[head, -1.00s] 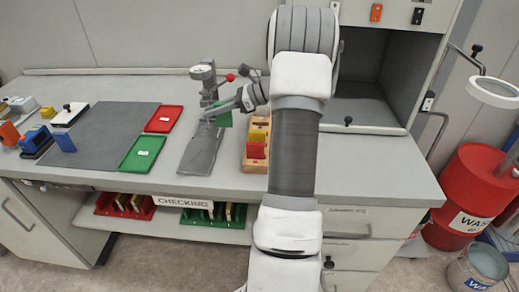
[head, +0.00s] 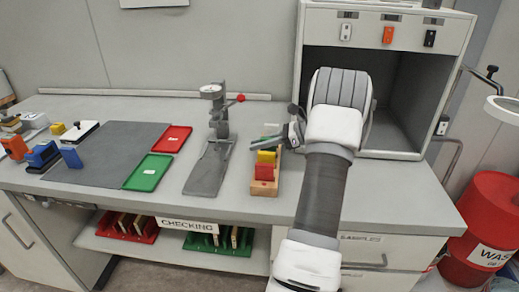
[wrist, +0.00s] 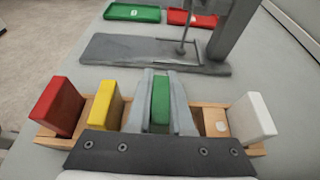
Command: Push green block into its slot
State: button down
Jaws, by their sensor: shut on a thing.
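The green block (wrist: 161,100) is upright between the two fingers of my gripper (wrist: 160,105) in the wrist view. My gripper is shut on it. The wooden rack (wrist: 185,88) lies under it, with the block in line between the yellow block (wrist: 106,105) and the white block (wrist: 251,117). The red block (wrist: 58,105) stands at the rack's left end. The green block's lower end is hidden, so I cannot tell whether it sits in a slot. In the head view, my gripper (head: 288,138) is over the rack's far part, and the rack (head: 262,188) shows its front end.
A grey gauge stand (head: 210,170) is left of the rack. Green (head: 148,172) and red (head: 173,139) trays lie further left beside a dark mat (head: 110,150). An open booth (head: 395,115) rises behind my arm. Bare bench lies right of the rack.

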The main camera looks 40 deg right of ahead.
jog(key=shift+f, duration=0.55)
jog(key=shift+f, duration=0.15)
jog(key=c, duration=0.8)
grip_release()
jog(key=shift+s+d+r, duration=0.1)
jog(key=shift+r, duration=0.15)
jog(key=p+v, duration=0.1)
jog(key=v, duration=1)
jog(key=shift+s+d+r, duration=0.15)
jog(key=shift+s, duration=0.15)
